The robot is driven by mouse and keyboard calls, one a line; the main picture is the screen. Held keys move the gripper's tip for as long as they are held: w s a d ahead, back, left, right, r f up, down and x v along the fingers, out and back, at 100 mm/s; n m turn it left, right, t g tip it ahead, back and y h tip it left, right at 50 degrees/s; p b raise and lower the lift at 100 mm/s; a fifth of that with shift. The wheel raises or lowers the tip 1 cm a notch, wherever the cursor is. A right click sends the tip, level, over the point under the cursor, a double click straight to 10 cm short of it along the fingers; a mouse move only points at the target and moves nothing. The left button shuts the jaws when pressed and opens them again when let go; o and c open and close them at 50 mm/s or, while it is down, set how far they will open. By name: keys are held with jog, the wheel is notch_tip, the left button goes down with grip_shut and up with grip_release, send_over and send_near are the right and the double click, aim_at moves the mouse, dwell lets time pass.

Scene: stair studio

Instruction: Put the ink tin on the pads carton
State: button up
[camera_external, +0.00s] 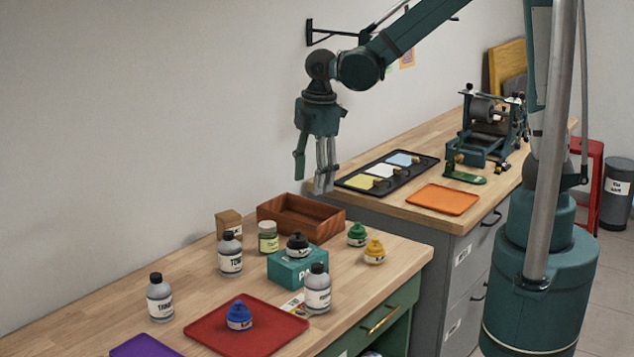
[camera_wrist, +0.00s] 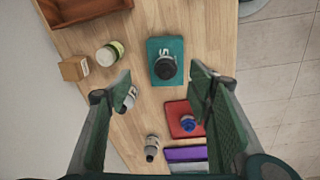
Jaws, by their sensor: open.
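A black-lidded ink tin (camera_external: 298,245) sits upright on top of the teal pads carton (camera_external: 290,272), and nothing holds it. In the wrist view the tin (camera_wrist: 165,67) is seen from above on the carton (camera_wrist: 178,47), between my fingers in the picture. Other ink tins are a blue one (camera_external: 239,316) on the red tray (camera_external: 275,334), a green one (camera_external: 357,235) and a yellow one (camera_external: 374,252) on the bench. My gripper (camera_external: 312,184) is open and empty, pointing down, well above the carton and apart from everything.
Around the carton stand several bottles, including a grey one (camera_external: 317,290) close in front, a green jar (camera_external: 268,238), a cardboard box (camera_external: 229,222) and an open wooden tray (camera_external: 301,218). A second bench with a black palette tray (camera_external: 388,171) and an orange mat (camera_external: 442,199) lies behind.

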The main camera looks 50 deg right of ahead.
jog(key=s+d+r+m+t, duration=0.3)
jog(key=s+d+r+m, duration=0.3)
jog(key=d, duration=0.5)
jog(key=s+d+r+m+t, duration=0.3)
jog(key=s+d+r+m, duration=0.3)
jog(key=s+d+m, duration=0.3)
jog(key=d, duration=0.2)
jog(key=shift+s+d+r, duration=0.3)
jog(key=shift+s+r, duration=0.05)
